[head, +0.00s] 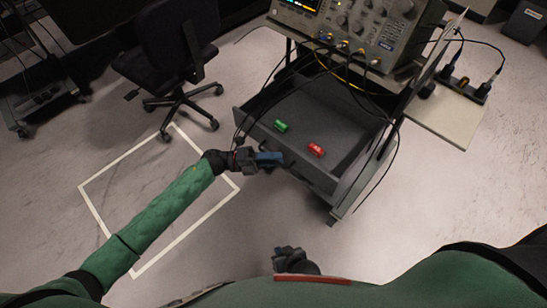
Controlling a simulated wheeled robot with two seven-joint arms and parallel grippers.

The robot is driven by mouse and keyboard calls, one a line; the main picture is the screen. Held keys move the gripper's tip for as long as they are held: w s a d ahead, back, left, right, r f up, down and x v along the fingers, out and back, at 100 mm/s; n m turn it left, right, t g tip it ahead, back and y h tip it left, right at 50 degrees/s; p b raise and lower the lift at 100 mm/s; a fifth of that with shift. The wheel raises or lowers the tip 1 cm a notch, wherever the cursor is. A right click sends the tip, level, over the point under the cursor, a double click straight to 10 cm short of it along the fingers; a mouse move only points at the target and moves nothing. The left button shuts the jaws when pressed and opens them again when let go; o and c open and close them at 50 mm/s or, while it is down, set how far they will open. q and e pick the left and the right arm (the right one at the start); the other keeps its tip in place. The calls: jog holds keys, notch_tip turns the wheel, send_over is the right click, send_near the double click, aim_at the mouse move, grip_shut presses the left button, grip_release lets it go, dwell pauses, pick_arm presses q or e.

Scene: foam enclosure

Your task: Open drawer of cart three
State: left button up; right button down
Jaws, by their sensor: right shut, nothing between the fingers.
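The cart (345,205) stands right of centre in the head view, with its dark grey drawer (325,182) pulled out toward me. Inside the drawer lie a small green item (281,126) and a small red item (316,150). My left gripper (272,159) is at the drawer's front panel, left of its middle. It covers that part of the front, and I cannot tell whether its fingers are closed around a handle. My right gripper (287,253) is shut and empty, low in the view close to my body, apart from the cart.
An oscilloscope (370,30) with cables stands on the cart top. Cables hang over the drawer. A side shelf (440,120) with a power strip (460,88) juts out right. A black office chair (170,50) stands at upper left. White tape (100,215) marks the open floor.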

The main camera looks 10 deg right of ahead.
pick_arm(q)
jog(key=shift+a, duration=0.15)
jog(key=w+a+f+b, duration=0.1)
jog(key=a, duration=0.6)
jog(key=shift+a, duration=0.2)
jog(key=shift+a, duration=0.1)
dwell(0.4)
